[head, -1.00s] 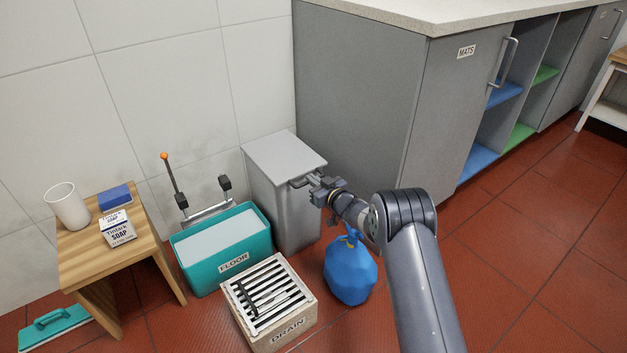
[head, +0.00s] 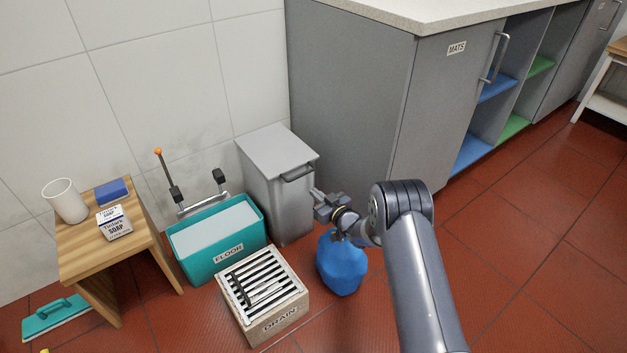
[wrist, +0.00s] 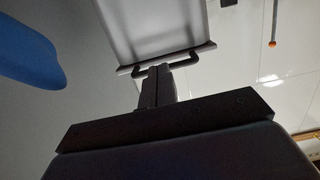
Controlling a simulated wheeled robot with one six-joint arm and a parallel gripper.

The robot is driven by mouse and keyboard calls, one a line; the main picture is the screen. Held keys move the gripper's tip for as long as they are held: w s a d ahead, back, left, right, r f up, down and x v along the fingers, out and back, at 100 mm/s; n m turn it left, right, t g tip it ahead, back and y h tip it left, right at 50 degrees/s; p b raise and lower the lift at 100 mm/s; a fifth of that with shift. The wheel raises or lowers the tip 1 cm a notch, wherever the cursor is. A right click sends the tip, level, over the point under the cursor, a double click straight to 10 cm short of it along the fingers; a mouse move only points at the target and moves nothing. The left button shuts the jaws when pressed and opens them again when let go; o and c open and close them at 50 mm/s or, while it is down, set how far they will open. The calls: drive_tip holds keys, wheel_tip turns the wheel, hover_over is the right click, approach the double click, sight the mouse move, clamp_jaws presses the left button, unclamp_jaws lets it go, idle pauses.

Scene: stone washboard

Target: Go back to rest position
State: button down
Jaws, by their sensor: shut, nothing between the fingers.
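My gripper (head: 318,195) is shut and empty in the head view, just in front of the grey lidded bin (head: 275,185) and a little below the bin's handle (head: 298,173). In the wrist view my gripper's fingers (wrist: 157,86) are together, with the bin's handle (wrist: 193,58) beyond them. I cannot tell from the wrist view how far the fingertips are from the handle. The bin's lid is down. A blue bag (head: 341,266) stands on the floor beneath my gripper, its top partly hidden by my arm; it also shows in the wrist view (wrist: 28,52).
A teal bucket (head: 218,262) labelled FLOOR and a stone block (head: 270,328) labelled DRAIN stand left of my arm. A wooden stool (head: 80,243) holds a cup, soap and a blue sponge. Grey cabinets (head: 350,100) stand behind. The red floor (head: 530,260) at right is clear.

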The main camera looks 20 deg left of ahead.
sight(306, 172)
drive_tip(key=shift+d+f, duration=0.15)
drive_tip(key=w+a+r+b, duration=0.1)
drive_tip(key=r, duration=0.1)
drive_tip(key=w+a+r+b, duration=0.1)
drive_tip(key=a, duration=0.1)
drive_tip(key=w+a+r+b, duration=0.1)
drive_tip(key=w+a+r, duration=0.1)
drive_tip(key=shift+a+r, duration=0.1)
drive_tip(key=shift+r, duration=0.2)
idle(0.4)
